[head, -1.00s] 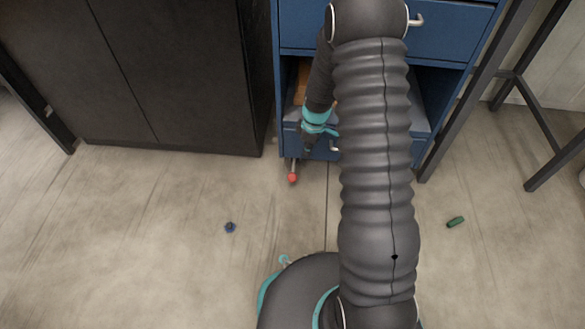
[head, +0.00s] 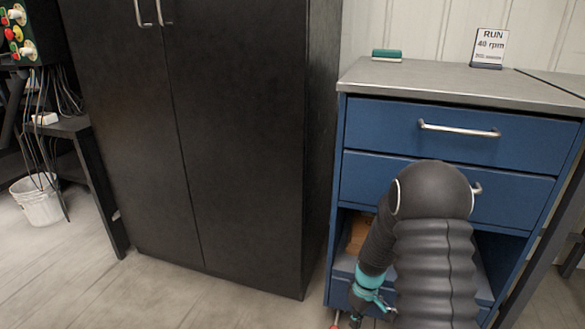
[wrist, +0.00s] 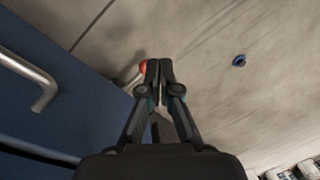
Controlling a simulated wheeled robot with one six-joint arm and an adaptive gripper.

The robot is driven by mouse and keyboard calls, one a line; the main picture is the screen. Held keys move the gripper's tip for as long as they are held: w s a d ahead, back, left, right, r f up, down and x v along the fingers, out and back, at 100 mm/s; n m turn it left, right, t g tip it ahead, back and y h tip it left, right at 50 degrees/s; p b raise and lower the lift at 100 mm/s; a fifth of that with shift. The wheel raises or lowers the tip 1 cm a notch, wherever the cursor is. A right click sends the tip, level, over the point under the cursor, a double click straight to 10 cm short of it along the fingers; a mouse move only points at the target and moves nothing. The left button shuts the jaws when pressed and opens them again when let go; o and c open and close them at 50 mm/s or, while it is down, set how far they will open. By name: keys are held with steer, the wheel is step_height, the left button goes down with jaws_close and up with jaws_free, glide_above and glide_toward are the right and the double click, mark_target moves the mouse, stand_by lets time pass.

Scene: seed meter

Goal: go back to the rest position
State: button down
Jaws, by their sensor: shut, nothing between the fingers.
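My gripper (head: 357,316) is low in front of the blue drawer cabinet (head: 460,140), near the bottom edge of the head view. In the wrist view my gripper (wrist: 160,66) has its fingertips together with nothing held between them. A red ball-shaped knob (wrist: 143,67) shows just left of and behind the fingertips; I cannot tell if they touch it. My arm is bent down across the cabinet's right front and hides part of its lower drawers.
A tall black cabinet (head: 220,130) stands left of the blue one. A control box (head: 25,30) and a white bin (head: 38,200) are at far left. A sign (head: 489,47) and a green block (head: 387,54) stand on the worktop. A small blue piece (wrist: 239,61) lies on the floor.

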steer(key=s+a+r+m+t+p, duration=0.1)
steer(key=s+r, duration=0.6)
steer(key=r, duration=0.8)
steer(key=s+r+m+t+p, duration=0.3)
steer(key=s+r+p, duration=0.3)
steer(key=r, duration=0.9)
steer(key=s+a+r+m+t+h+p, duration=0.1)
steer(key=s+r+m+t+p, duration=0.1)
steer(key=s+r, duration=0.8)
step_height(320, 180, up, 6)
steer(key=shift+s+a+f+m+t+p, duration=0.3)
steer(key=shift+m+t+p, duration=0.15)
steer(key=shift+p, duration=0.4)
